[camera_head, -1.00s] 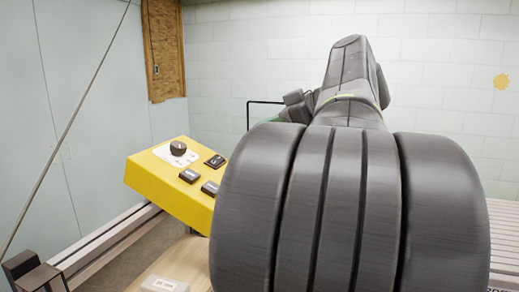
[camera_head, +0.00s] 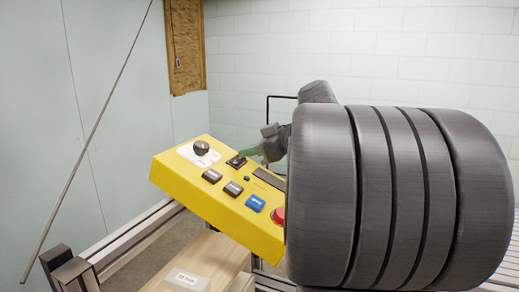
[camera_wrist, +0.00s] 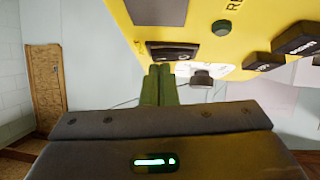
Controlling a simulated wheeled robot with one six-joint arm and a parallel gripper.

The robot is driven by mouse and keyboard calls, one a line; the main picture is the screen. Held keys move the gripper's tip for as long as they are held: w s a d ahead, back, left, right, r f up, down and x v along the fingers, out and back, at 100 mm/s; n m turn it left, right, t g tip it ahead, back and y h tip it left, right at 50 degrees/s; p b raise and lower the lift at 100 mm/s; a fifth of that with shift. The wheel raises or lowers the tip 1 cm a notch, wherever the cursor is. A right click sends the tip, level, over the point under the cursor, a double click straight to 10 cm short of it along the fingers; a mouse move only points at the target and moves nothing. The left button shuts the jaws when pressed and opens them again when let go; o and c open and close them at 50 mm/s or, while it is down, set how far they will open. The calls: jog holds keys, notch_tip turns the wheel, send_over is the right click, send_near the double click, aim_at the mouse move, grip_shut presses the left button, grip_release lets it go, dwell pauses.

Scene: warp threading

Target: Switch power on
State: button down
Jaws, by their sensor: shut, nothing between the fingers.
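The yellow control panel (camera_head: 190,185) stands tilted at centre left. Its small black rocker-like switch (camera_head: 236,161) sits near the upper edge, right of a black knob (camera_head: 201,148) on a white plate. My gripper (camera_head: 246,154) is shut and empty, its green fingertips right beside the switch. In the wrist view the fingers (camera_wrist: 158,72) are pressed together, pointing at the black switch (camera_wrist: 172,50). Their tips are at its near edge; I cannot tell whether they touch it. The switch's position, on or off, is not readable.
The panel also carries dark buttons (camera_head: 212,176), a blue button (camera_head: 255,203), a red button (camera_head: 279,216) and a small green light (camera_head: 247,178). A wooden surface with a white labelled block (camera_head: 187,280) lies below. Metal rails run at lower left.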

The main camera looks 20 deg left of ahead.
jog(key=shift+f, duration=0.1)
jog(key=shift+w+a+f+g+b, duration=0.2)
jog(key=shift+f+g+b, duration=0.1)
jog(key=shift+f+b, duration=0.15)
jog(key=shift+w+d+f+m+g, duration=0.1)
jog(key=shift+w+m+g, duration=0.1)
jog(key=shift+g, duration=0.35)
jog(key=shift+w+d+f+m+g, duration=0.1)
jog(key=shift+m+g, duration=0.1)
jog(key=shift+g, duration=0.35)
jog(key=shift+f, duration=0.1)
jog(key=shift+s+f, duration=0.15)
jog(key=shift+s, duration=0.05)
jog(key=shift+s+a+b, duration=0.1)
jog(key=shift+s+b, duration=0.3)
jog(key=shift+b, duration=0.05)
jog(key=shift+s+d+r, duration=0.1)
jog(key=shift+d+r, duration=0.3)
jog(key=shift+d, duration=0.05)
jog(key=b+v, duration=0.1)
jog(key=v, duration=1.2)
jog(key=shift+w+y, duration=0.3)
jog(key=shift+w, duration=0.05)
